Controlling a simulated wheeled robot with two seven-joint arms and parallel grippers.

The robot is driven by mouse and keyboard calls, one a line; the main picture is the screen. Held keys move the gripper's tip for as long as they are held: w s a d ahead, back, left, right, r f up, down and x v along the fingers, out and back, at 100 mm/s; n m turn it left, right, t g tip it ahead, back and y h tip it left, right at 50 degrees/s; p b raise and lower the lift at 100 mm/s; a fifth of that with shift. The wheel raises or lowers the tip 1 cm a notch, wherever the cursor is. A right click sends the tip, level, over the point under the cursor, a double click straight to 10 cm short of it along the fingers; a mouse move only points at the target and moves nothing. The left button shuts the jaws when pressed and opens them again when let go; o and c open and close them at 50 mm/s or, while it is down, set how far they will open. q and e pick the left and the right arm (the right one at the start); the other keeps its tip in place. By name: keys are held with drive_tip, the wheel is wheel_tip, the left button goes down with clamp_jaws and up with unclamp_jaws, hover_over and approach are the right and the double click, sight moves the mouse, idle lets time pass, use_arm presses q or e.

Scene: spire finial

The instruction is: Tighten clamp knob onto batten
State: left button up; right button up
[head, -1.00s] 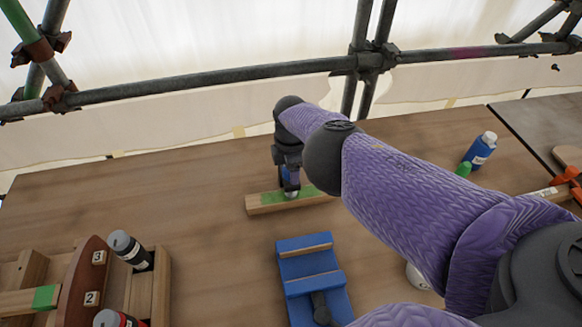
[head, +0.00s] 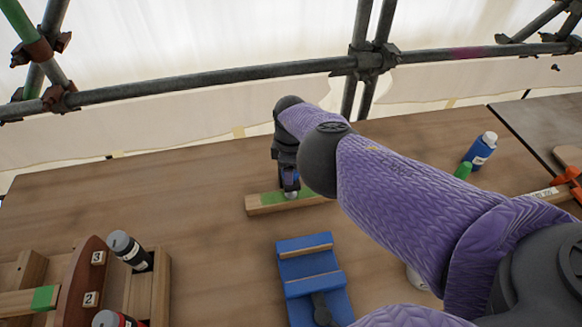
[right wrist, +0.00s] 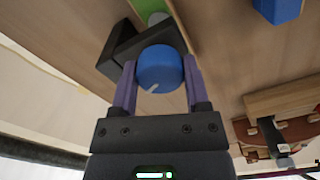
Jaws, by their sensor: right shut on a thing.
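The batten (head: 256,209) lies flat on the table, wooden with a green patch on its top. My right gripper (head: 289,182) is over it, pointing down, and hides most of the clamp there. In the right wrist view my right gripper (right wrist: 160,80) is shut on the round blue clamp knob (right wrist: 160,67), a finger on each side. The knob has a pale mark on its face. The black clamp body (right wrist: 125,45) sits behind the knob, at the batten's edge (right wrist: 182,22). I cannot tell whether the clamp presses firmly on the wood. My left gripper is out of view.
A blue fixture (head: 309,263) stands in front of the batten. A wooden rack (head: 160,290) with bottles is at the front left. Scaffold pipes (head: 220,80) run behind the table.

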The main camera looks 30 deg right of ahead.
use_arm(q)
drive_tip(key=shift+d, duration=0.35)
use_arm(e)
drive_tip(key=o, duration=1.3)
drive_tip(key=shift+r, duration=0.2)
wheel_tip(320, 180, up, 10)
drive_tip(key=p, duration=0.9)
drive_tip(key=shift+f, duration=0.2)
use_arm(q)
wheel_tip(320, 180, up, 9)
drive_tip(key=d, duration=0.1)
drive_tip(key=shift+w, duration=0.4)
